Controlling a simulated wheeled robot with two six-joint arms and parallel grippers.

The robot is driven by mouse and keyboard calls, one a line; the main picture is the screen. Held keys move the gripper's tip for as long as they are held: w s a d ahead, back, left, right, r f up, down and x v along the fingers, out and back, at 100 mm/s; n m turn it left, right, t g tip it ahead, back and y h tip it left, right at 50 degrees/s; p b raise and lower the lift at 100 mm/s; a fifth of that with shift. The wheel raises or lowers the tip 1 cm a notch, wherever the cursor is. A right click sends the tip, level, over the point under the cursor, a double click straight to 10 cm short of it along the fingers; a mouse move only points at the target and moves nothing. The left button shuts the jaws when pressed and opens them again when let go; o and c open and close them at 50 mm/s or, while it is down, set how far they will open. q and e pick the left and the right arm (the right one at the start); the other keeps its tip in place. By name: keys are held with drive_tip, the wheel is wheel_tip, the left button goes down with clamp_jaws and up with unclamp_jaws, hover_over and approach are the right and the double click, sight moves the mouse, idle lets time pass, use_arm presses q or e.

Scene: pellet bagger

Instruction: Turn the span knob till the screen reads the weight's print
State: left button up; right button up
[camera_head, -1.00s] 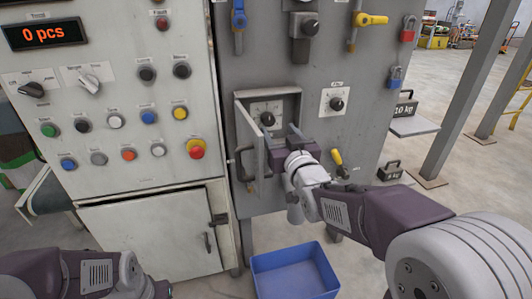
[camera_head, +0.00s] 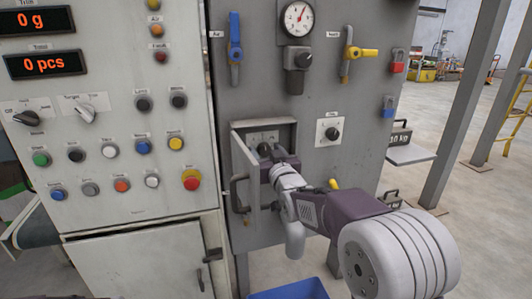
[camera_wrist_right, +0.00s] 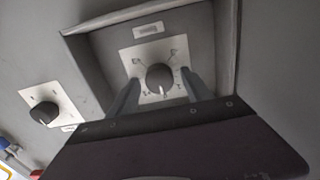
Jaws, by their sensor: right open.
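In the head view my right gripper (camera_head: 272,158) reaches into the box and partly hides the knob. A weight (camera_head: 398,137) printed 10 kg stands on a side shelf. My left gripper is out of view.
The box's open door (camera_head: 240,180) stands just left of my right gripper. Another black knob (camera_head: 332,134) is on the panel to the right, also in the wrist view (camera_wrist_right: 44,113). A second weight (camera_head: 391,197) is lower right. A blue bin (camera_head: 290,291) is below.

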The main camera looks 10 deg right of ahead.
drive_tip(key=shift+c, duration=0.2)
clamp_jaws()
drive_tip(key=n+b, duration=0.1)
drive_tip(key=n, duration=0.3)
drive_tip(key=shift+a+f+n+b, duration=0.1)
drive_tip(key=shift+f+n+b, duration=0.05)
drive_tip(key=shift+n+b, duration=0.25)
drive_tip(key=n+b, duration=0.1)
drive_tip(key=n, duration=0.4)
drive_tip(key=shift+a+n, duration=0.1)
drive_tip(key=shift+n, duration=0.2)
drive_tip(key=shift+o, duration=0.2)
unclamp_jaws()
